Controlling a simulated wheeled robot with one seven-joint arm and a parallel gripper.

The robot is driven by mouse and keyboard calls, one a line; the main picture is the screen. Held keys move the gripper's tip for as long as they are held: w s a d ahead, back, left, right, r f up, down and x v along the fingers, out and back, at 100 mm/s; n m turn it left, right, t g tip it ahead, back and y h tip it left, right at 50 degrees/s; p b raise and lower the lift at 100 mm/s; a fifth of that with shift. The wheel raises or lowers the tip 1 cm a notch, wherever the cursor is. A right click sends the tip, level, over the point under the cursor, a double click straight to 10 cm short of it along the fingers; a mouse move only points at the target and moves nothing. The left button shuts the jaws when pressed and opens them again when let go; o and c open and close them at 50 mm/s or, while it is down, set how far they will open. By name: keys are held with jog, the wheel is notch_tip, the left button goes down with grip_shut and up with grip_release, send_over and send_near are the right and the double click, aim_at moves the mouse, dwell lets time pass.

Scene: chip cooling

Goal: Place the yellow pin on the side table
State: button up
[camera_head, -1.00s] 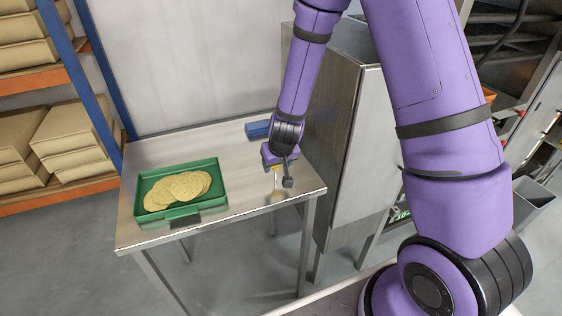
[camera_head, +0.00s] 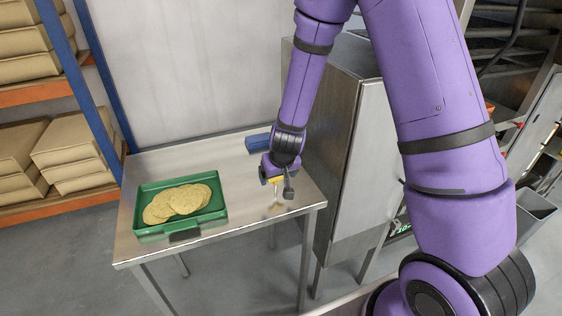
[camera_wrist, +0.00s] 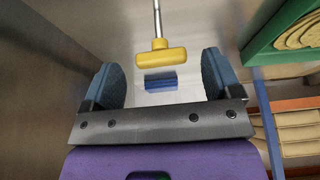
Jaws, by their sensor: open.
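The yellow pin has a yellow crossbar handle and a thin metal shaft. In the wrist view its handle (camera_wrist: 160,58) lies between my two blue-padded fingers, with a gap on each side. In the head view the yellow pin (camera_head: 277,181) shows just under my gripper (camera_head: 278,178), its shaft pointing down toward the tabletop near the right end. I cannot tell whether the shaft's tip touches the table. My gripper (camera_wrist: 160,72) is open. The side table (camera_head: 240,180) is a shiny metal table; my gripper is over its right part.
A green tray (camera_head: 216,225) with several round chips stands on the table's left half; its edge also shows in the wrist view (camera_wrist: 262,38). A blue block (camera_head: 259,142) lies at the back. A metal cabinet (camera_head: 350,150) stands close at right. Shelves with boxes are at left.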

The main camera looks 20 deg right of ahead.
jog(key=v, duration=1)
jog(key=shift+s+r, duration=0.25)
jog(key=shift+r, duration=0.05)
jog(key=shift+r, duration=0.1)
jog(key=s+d+r+y, duration=0.1)
jog(key=s+r, duration=0.4)
jog(key=r, duration=0.3)
jog(key=s+d+r+y, duration=0.15)
jog(key=s+r, duration=0.25)
jog(key=r, duration=0.4)
jog(key=s+d+r+h, duration=0.1)
jog(key=s+d+r, duration=0.1)
jog(key=s+r, duration=0.2)
jog(key=s+d+r+h, duration=0.1)
jog(key=s+d+r, duration=0.1)
jog(key=s, duration=0.9)
jog(key=shift+d+r+t, duration=0.25)
jog(key=shift+r+t, duration=0.15)
jog(key=shift+r, duration=0.5)
jog(key=shift+h, duration=0.25)
